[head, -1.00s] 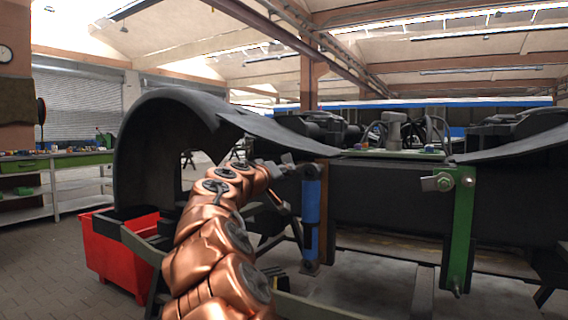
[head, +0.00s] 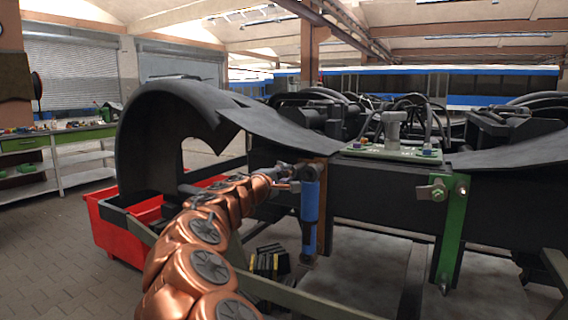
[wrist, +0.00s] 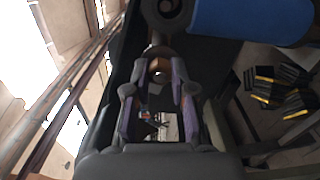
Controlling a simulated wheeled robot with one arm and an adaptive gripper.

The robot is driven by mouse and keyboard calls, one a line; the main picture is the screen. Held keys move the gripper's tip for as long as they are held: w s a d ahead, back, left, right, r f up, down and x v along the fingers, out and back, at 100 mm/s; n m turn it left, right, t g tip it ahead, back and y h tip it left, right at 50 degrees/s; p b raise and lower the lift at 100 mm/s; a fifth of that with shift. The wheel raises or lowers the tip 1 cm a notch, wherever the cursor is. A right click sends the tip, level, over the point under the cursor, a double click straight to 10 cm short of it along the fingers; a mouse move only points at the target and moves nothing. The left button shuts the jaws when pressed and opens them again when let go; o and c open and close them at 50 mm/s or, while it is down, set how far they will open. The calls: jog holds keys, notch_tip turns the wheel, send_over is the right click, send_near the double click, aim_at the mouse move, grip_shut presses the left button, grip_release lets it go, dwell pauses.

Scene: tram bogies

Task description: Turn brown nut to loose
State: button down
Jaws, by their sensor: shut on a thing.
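The brown nut (wrist: 159,69) shows in the wrist view between the tips of my gripper (wrist: 158,84). Its two purple-grey fingers stand on either side of it and are shut on it. A dark round eye sits just beyond the nut, beside the blue damper (wrist: 250,16). In the head view my gripper (head: 284,173) reaches the top end of the upright blue damper (head: 310,201). The nut is too small and too covered to make out there.
A brown bracket (head: 322,195) stands right behind the damper on the dark bogie frame. A green bracket (head: 453,225) hangs farther right. A curved black guard (head: 150,130) rises over a red bin (head: 112,232) at left. Black-and-yellow parts (head: 268,262) lie low beneath my arm.

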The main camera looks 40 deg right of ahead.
jog(key=n+p, duration=0.2)
jog(key=shift+r+n+p, duration=0.25)
jog(key=shift+n+p, duration=0.15)
jog(key=n+p, duration=0.2)
jog(key=shift+f+p, duration=0.15)
jog(key=shift+p, duration=0.2)
jog(key=shift+f+n, duration=0.1)
jog(key=shift+n, duration=0.3)
jog(key=c, duration=1)
grip_release()
jog(key=shift+v, duration=6.05)
